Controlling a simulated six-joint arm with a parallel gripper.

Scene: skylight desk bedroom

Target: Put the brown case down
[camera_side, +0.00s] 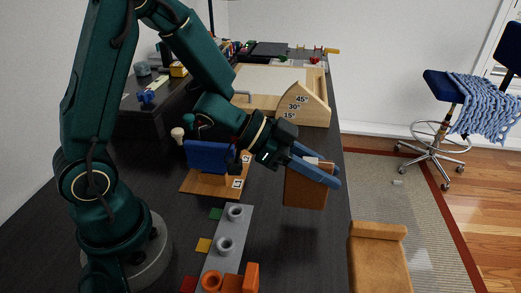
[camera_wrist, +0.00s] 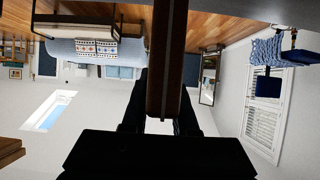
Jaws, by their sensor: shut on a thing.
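The brown case (camera_side: 306,187) is an upright, box-like thing near the desk's right edge in the side view. My gripper (camera_side: 335,176) has blue fingers shut on its upper part. The case hangs below the fingers; I cannot tell if its bottom touches the desk. In the wrist view, the brown case (camera_wrist: 167,60) is a dark vertical strip between the dark fingers (camera_wrist: 160,110). Part of its upper end is hidden by the fingers in the side view.
The dark desk (camera_side: 180,225) has a grey strip with round sockets (camera_side: 226,240) and a wooden board (camera_side: 205,184) left of the case. A wooden angle block (camera_side: 306,106) stands behind. A tan padded thing (camera_side: 378,260) is beyond the desk's right edge.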

